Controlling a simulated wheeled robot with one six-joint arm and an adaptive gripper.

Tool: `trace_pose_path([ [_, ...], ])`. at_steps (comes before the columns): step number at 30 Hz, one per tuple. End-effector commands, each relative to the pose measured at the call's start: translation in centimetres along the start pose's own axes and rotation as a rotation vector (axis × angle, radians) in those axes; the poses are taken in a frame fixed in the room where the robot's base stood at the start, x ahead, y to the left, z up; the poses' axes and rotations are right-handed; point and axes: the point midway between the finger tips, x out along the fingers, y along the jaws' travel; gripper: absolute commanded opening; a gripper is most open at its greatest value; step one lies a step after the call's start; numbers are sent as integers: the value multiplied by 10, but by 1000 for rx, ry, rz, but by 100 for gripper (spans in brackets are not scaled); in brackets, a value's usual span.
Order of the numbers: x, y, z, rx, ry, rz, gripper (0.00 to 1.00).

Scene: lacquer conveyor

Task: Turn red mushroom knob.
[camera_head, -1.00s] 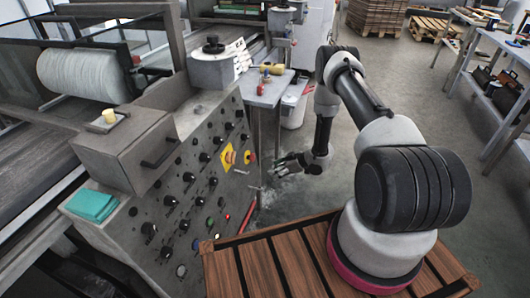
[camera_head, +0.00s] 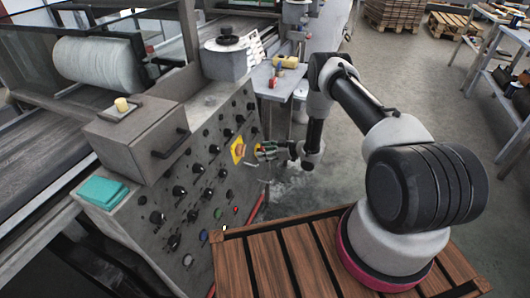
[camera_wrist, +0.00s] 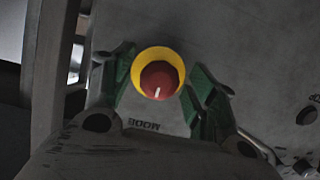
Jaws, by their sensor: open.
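The red mushroom knob (camera_wrist: 160,82) sits in a yellow ring in the wrist view. A short white mark on its face points down toward the word MODE (camera_wrist: 143,125). My gripper (camera_wrist: 165,84) is open, with green-padded fingers to the left and right of the knob. I see gaps at both sides and no clear contact. In the head view my gripper (camera_head: 261,150) is at the right edge of the sloped control panel (camera_head: 207,150), where it mostly hides the knob. A yellow plate (camera_head: 238,150) with an orange-red button is just left of it.
The panel carries many black knobs and a few coloured buttons (camera_head: 218,213). A grey box (camera_head: 135,135) and a teal cloth (camera_head: 103,191) sit on its top. A small table (camera_head: 277,85) stands behind my gripper. Open floor lies to the right.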

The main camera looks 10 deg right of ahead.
Motion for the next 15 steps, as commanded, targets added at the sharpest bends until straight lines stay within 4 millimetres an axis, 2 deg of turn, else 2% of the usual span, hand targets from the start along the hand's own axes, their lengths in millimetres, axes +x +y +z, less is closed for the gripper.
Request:
trace_pose_path([
  [5, 0, 0, 0, 0, 0, 0, 57],
  [12, 0, 0, 0, 0, 0, 0, 14],
  [15, 0, 0, 0, 1, 0, 0, 12],
])
